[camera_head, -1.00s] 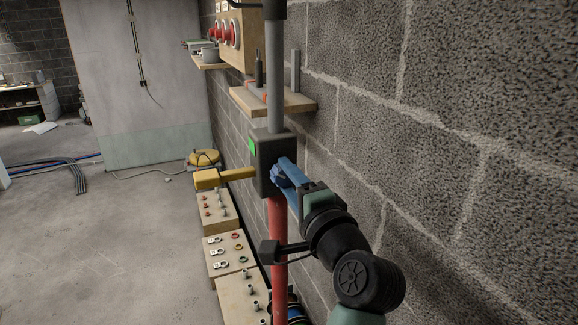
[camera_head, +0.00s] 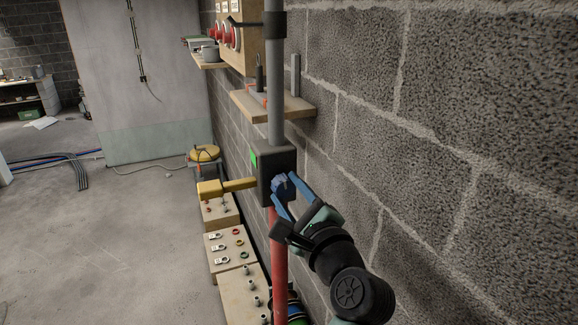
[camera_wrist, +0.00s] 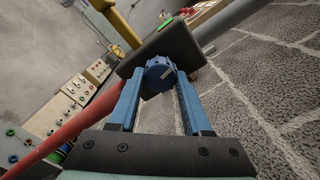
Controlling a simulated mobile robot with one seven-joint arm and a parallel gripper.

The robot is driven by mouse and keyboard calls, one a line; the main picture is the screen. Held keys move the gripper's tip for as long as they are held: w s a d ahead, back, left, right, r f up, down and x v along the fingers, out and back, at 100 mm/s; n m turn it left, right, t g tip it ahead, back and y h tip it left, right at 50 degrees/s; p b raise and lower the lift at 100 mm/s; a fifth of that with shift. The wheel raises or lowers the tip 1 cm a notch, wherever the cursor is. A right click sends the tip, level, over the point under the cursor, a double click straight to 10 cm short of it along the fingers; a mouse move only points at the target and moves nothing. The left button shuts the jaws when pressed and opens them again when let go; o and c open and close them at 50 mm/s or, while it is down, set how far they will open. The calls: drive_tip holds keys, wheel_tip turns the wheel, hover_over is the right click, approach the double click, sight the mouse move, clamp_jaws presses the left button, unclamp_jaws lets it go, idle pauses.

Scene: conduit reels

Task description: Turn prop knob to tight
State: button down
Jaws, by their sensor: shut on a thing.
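The prop is an upright pole with a grey upper tube (camera_head: 276,85) and a red lower tube (camera_head: 280,262). A dark box (camera_head: 266,163) sits where the tubes meet, with a green patch (camera_head: 253,160) on its left side and a yellow handle (camera_head: 226,186) sticking out left. The blue round knob (camera_head: 280,188) is on the box's near face; it also shows in the wrist view (camera_wrist: 160,73), with a pale mark on it. My gripper (camera_head: 286,187) has its blue fingers shut on the knob, one on each side. In the wrist view the fingertips (camera_wrist: 157,76) flank the knob.
A block wall (camera_head: 450,130) runs close along the right. A small wooden shelf (camera_head: 298,107) is behind the pole. Boxes with fittings (camera_head: 240,290) line the floor by the wall. The concrete floor (camera_head: 110,240) at left is mostly clear.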

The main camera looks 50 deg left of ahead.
drive_tip(key=shift+m, duration=0.4)
drive_tip(key=shift+c, duration=1.7)
unclamp_jaws()
drive_tip(key=shift+d, duration=0.1)
drive_tip(key=b+v, duration=0.6)
drive_tip(key=v, duration=0.7)
